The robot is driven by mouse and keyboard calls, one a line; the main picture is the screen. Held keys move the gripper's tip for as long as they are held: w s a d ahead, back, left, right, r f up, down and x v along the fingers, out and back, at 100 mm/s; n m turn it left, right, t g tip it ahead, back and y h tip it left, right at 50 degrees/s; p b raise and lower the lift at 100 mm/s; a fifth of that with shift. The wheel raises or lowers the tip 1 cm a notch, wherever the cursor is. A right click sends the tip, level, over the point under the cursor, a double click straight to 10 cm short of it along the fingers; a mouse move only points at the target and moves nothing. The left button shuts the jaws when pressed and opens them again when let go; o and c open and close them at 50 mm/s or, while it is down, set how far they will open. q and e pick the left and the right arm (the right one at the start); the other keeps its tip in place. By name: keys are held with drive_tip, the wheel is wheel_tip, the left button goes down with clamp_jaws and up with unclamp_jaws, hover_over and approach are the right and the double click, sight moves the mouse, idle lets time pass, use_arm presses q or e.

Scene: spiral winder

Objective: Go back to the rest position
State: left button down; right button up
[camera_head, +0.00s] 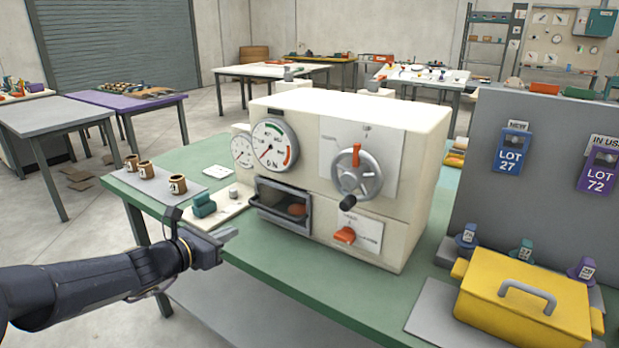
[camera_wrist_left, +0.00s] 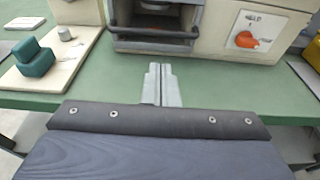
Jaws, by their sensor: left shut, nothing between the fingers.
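My left gripper (camera_head: 226,236) is shut and empty in the head view, just off the front edge of the green table. In the left wrist view its fingers (camera_wrist_left: 161,84) are together, pointing at the machine's open compartment, with nothing between them. The cream winder machine (camera_head: 302,172) stands on the green table, with a handwheel (camera_head: 357,173), two dials and a red-orange knob (camera_head: 344,235). The compartment (camera_head: 283,204) below the dials is open and holds a brownish round thing. My right gripper is not in view.
The green table (camera_head: 279,276) carries a teal block (camera_head: 203,205) on a white board and several brown cups left of it. A yellow lidded box (camera_head: 523,296), small tagged weights and a grey panel (camera_head: 560,150) stand at right. Open floor lies left of the table.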

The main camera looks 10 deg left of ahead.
use_arm(q)
drive_tip(key=s+d+r+m+g+h+p, duration=0.3)
drive_tip(key=s+d+r+m+g+p, duration=0.3)
drive_tip(key=s+d+m, duration=0.65)
drive_tip(key=s+a+f+m+g+y+p, duration=0.1)
drive_tip(key=s+f+m+y, duration=0.1)
drive_tip(key=s+m, duration=0.6)
drive_tip(key=s+a+f+m+g+y+p, duration=0.1)
drive_tip(key=s+f+m+y+p, duration=0.1)
drive_tip(key=s+m, duration=0.7)
drive_tip(key=s+y, duration=0.1)
drive_tip(key=s, duration=0.2)
drive_tip(key=shift+a+g, duration=0.35)
drive_tip(key=shift+g, duration=0.05)
